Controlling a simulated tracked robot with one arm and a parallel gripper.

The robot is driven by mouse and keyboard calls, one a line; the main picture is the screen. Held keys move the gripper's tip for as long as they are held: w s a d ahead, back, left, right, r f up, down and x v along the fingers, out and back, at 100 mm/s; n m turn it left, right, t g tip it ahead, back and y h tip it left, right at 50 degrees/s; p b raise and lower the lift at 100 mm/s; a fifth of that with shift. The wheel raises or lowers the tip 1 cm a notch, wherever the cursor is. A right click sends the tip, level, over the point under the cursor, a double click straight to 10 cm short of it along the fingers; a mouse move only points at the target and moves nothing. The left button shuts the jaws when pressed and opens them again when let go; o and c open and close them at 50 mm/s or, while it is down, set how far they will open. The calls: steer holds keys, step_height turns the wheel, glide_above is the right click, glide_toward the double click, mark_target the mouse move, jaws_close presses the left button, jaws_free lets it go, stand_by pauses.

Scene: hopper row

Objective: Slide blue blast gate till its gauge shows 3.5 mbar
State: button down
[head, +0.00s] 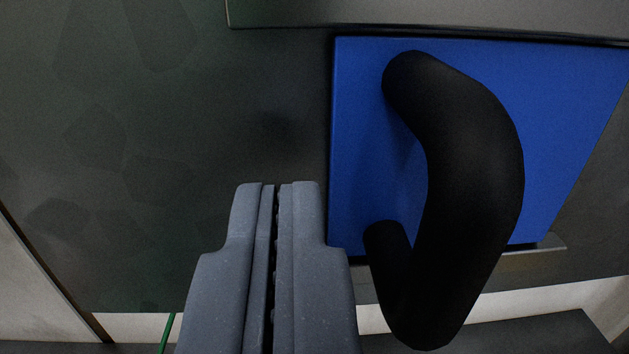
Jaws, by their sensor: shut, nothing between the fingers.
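The blue blast gate (560,130) is a flat blue plate on the right of the head view. A thick black curved handle (480,170) stands out from it towards the camera. My gripper (277,186) is shut and empty, with its fingertips just left of the plate's left edge and left of the handle. I cannot tell from this view whether it touches the plate. No gauge shows in the view.
A grey rail (430,17) runs along the plate's top edge, and a thin metal ledge (535,250) shows below it. A dark grey panel (150,150) fills the left. A thin green line (166,335) shows at the bottom left.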

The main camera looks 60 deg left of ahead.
steer(key=v, duration=0.7)
steer(key=shift+d, duration=0.3)
steer(key=shift+r+b, duration=0.1)
steer(key=shift+b, duration=0.2)
